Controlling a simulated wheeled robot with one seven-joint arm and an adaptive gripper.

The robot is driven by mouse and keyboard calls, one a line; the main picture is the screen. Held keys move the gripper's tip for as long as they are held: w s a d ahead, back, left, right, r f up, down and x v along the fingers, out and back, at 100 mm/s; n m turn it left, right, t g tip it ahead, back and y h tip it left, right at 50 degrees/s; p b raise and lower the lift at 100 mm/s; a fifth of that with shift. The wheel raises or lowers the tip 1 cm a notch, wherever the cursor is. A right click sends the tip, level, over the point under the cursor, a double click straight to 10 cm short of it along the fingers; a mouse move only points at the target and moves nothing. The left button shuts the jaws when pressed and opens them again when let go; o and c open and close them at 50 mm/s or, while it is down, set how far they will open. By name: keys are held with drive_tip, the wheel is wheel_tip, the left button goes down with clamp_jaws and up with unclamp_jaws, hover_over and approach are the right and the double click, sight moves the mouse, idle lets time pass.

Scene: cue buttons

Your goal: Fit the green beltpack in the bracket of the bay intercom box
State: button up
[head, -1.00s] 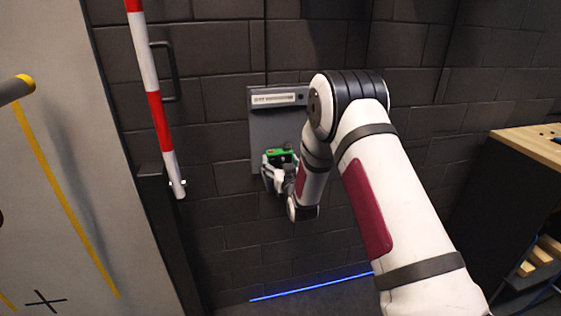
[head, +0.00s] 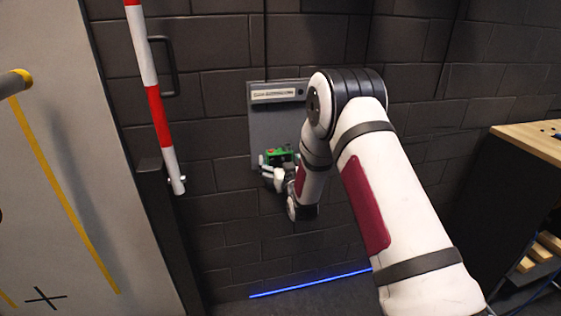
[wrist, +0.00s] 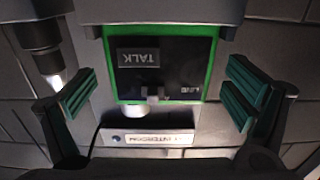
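The green beltpack (head: 278,157) is at the lower part of the grey intercom box (head: 262,125) on the wall. In the wrist view the beltpack (wrist: 160,65) shows a dark face marked TALK in a green frame. Its end at the top of that picture meets a grey bracket (wrist: 160,12), which hides that end. My gripper (head: 272,177) is in front of the beltpack. In the wrist view my gripper (wrist: 160,93) is open, its green-padded fingers either side of the beltpack with a gap on each side. How deep the beltpack sits is hidden.
A label plate (wrist: 147,138) and a dark cylinder with a lit end (wrist: 42,50) show near the beltpack. A red and white pole (head: 155,95) and a dark handle (head: 167,68) stand left of the box. A wood-topped bench (head: 535,140) is at right.

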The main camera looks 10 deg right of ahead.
drive_tip(key=s, duration=1.2)
drive_tip(key=s+r+g, duration=0.6)
drive_tip(key=s+r, duration=0.3)
drive_tip(key=r, duration=0.5)
drive_tip(key=s+r+g, duration=0.2)
drive_tip(key=s+g, duration=0.1)
drive_tip(key=s, duration=1.2)
drive_tip(key=s+r+g, duration=0.2)
drive_tip(key=s+g, duration=0.2)
drive_tip(key=s, duration=1.2)
drive_tip(key=shift+s+d+r+g, duration=0.15)
drive_tip(key=shift+s+r+g, duration=0.1)
drive_tip(key=shift+g, duration=0.05)
